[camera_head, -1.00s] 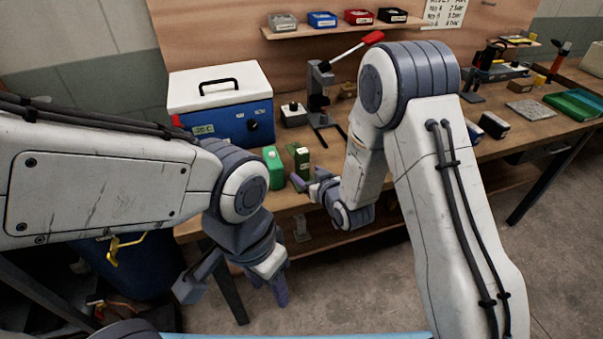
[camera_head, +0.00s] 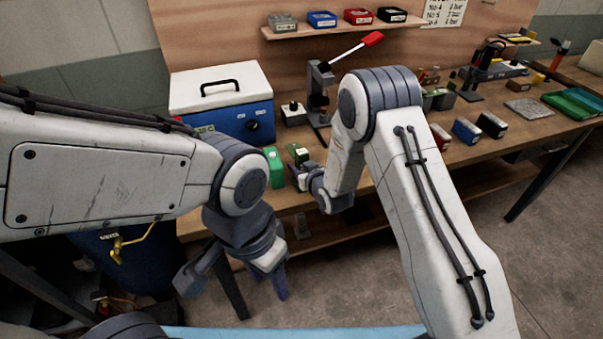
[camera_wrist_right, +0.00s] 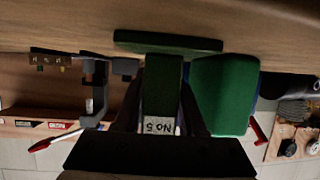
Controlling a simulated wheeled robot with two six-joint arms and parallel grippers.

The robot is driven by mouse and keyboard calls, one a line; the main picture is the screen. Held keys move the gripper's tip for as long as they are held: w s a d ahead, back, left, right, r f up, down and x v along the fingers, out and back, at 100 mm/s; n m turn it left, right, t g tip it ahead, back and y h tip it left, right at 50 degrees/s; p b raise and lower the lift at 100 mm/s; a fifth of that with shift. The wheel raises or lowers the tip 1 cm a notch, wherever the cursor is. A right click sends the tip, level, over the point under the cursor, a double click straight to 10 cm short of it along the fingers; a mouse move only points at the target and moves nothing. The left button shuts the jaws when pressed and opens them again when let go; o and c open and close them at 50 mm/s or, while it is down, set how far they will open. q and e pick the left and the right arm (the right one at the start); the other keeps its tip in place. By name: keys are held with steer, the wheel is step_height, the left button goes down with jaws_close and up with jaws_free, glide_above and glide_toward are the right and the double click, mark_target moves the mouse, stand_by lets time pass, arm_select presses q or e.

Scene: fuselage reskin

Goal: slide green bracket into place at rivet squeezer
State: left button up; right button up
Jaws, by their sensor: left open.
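The dark green bracket (camera_head: 298,153) stands upright on the bench, left of and in front of the rivet squeezer (camera_head: 319,90), which has a raised red handle. My right gripper (camera_head: 299,174) is at the bracket's near side and hides its lower part. In the right wrist view the bracket (camera_wrist_right: 162,85), labelled "NO 5", lies between my right fingers (camera_wrist_right: 163,100); whether they grip it is unclear. The squeezer (camera_wrist_right: 95,90) also shows there at left. My left gripper (camera_head: 232,281) is open and empty, low in front of the bench.
A lighter green block (camera_head: 274,168) stands close left of the bracket. A blue and white cooler box (camera_head: 222,98) is behind it at left. Several small boxes (camera_head: 466,131) stand on the bench at right. A shelf with coloured bins (camera_head: 340,26) hangs above.

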jaws_close()
steer(key=shift+r, duration=0.1)
steer(key=shift+r, duration=0.1)
